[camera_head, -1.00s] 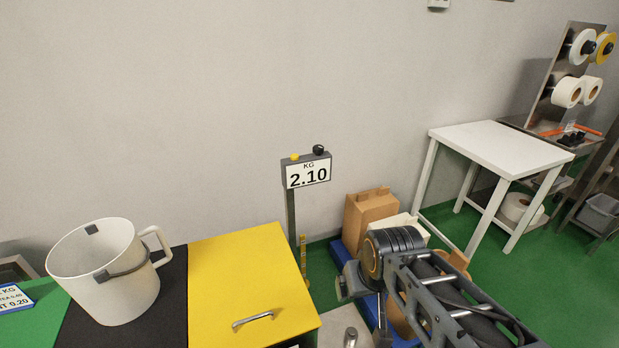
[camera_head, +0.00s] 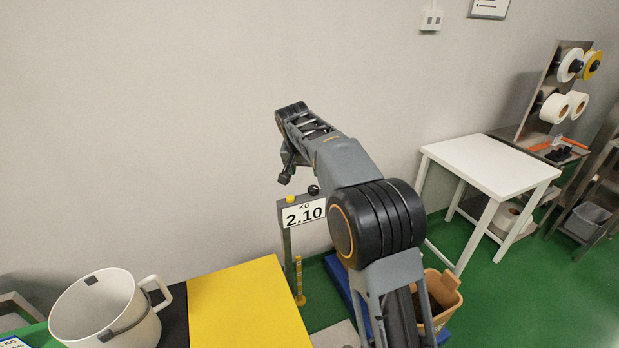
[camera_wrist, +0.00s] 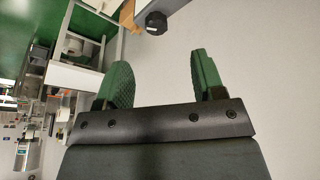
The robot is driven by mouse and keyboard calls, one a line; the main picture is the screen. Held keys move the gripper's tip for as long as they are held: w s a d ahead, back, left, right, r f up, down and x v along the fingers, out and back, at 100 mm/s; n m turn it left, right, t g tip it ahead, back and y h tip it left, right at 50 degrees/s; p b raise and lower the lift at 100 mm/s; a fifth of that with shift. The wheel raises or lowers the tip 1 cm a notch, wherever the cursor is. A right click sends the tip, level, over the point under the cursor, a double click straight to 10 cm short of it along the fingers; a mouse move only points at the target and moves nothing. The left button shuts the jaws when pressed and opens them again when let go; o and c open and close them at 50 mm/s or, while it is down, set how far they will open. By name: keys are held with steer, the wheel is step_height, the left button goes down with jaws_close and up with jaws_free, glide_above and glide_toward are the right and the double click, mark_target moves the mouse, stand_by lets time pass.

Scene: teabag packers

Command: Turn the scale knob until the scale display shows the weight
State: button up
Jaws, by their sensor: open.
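The scale display (camera_head: 303,214) stands on a post against the wall and reads "KG 2.10" in the head view. The black scale knob (camera_head: 314,190) sits on its top right, with a small yellow button (camera_head: 290,199) at the top left. My gripper (camera_head: 286,179) is above and a little left of the display. The knob (camera_wrist: 156,22) also shows in the wrist view, beyond my open, empty green-padded fingers (camera_wrist: 163,80) and apart from them. My arm covers the area right of the display.
A yellow-topped cabinet (camera_head: 246,307) and a white pot (camera_head: 105,312) stand at lower left. A white table (camera_head: 490,163) stands at right. The wall above the display is clear.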

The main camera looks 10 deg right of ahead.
mark_target(314, 187)
steer(key=w+d+f+p, duration=0.1)
steer(key=f, duration=0.2)
steer(key=w+d+f+m+p, duration=0.1)
steer(key=w+f, duration=0.1)
steer(key=f, duration=0.1)
steer(key=w+d+f+m, duration=0.1)
steer(key=f, duration=0.3)
steer(key=shift+w+d+f+p, duration=0.1)
steer(key=shift+w+d+p, duration=0.2)
steer(key=shift+p, duration=0.1)
steer(key=shift+c, duration=0.4)
steer(key=c, duration=0.9)
steer(key=shift+o, duration=0.2)
